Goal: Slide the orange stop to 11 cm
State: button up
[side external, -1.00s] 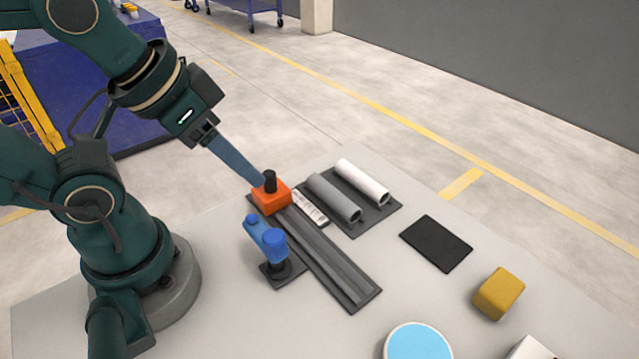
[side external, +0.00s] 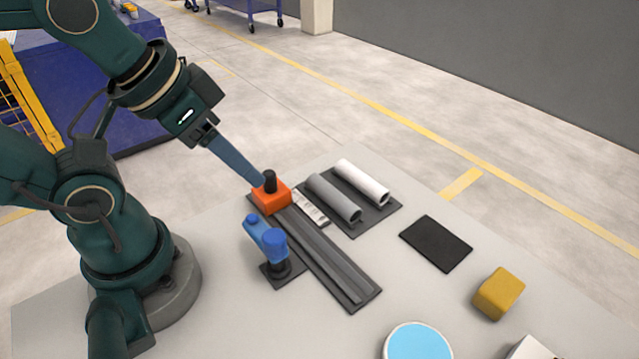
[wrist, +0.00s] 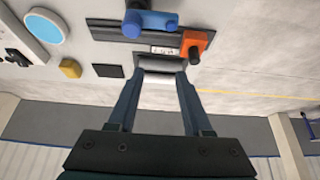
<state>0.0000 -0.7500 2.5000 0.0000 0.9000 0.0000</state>
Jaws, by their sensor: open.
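The orange stop (side external: 271,198) with a black knob on top sits at the far end of a dark grooved rail (side external: 325,258). It also shows in the wrist view (wrist: 196,39). A white scale label (side external: 310,208) lies along the rail beside the stop; its marks are too small to read. My gripper (side external: 261,183) has its tips close to the knob in the side view. In the wrist view my gripper (wrist: 161,72) has its fingers apart with nothing held, and the knob appears just outside the right finger. I cannot tell whether they touch.
A blue clamp-like device (side external: 267,238) stands beside the rail. A grey pipe (side external: 333,198) and a white pipe (side external: 362,181) lie on a dark tray. A black pad (side external: 436,243), a yellow block (side external: 498,293) and a light-blue disc (side external: 417,343) are on the table.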

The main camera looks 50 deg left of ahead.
jog(key=shift+o, duration=0.3)
jog(key=shift+o, duration=0.4)
jog(key=n+g, duration=0.5)
jog(key=n, duration=0.2)
send_over(269, 173)
notch_tip(269, 173, down, 5)
jog(key=shift+w+d+f, duration=0.15)
jog(key=shift+a+f+g, duration=0.2)
jog(key=shift+f+g, duration=0.1)
jog(key=shift+f, duration=2.6)
grip_shut()
